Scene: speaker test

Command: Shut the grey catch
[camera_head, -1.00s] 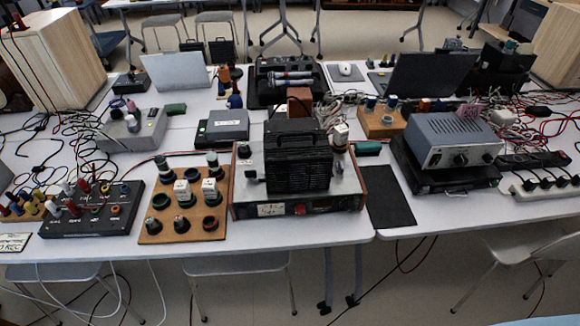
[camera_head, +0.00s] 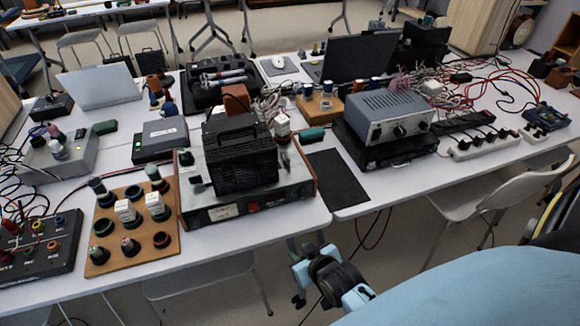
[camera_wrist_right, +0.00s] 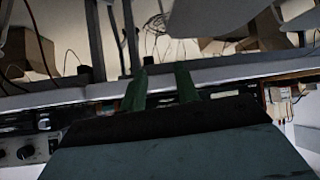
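I cannot make out a grey catch clearly in either view. A black case (camera_head: 384,152) lies on the right table under a grey metal box, and its front details are too small to read. My right gripper (camera_head: 312,262) is low in front of the tables, below their front edge, and touches nothing that I can see. In the right wrist view its two green fingers (camera_wrist_right: 161,90) stand apart with nothing visible between them. My left gripper is not in view.
The grey box (camera_head: 380,115) with knobs sits on the case. A black heater-like unit (camera_head: 240,155) on a wood-sided device stands left of it. A bare dark mat (camera_head: 337,177) lies between. A white power strip (camera_head: 485,145) and a chair (camera_head: 500,190) are at the right.

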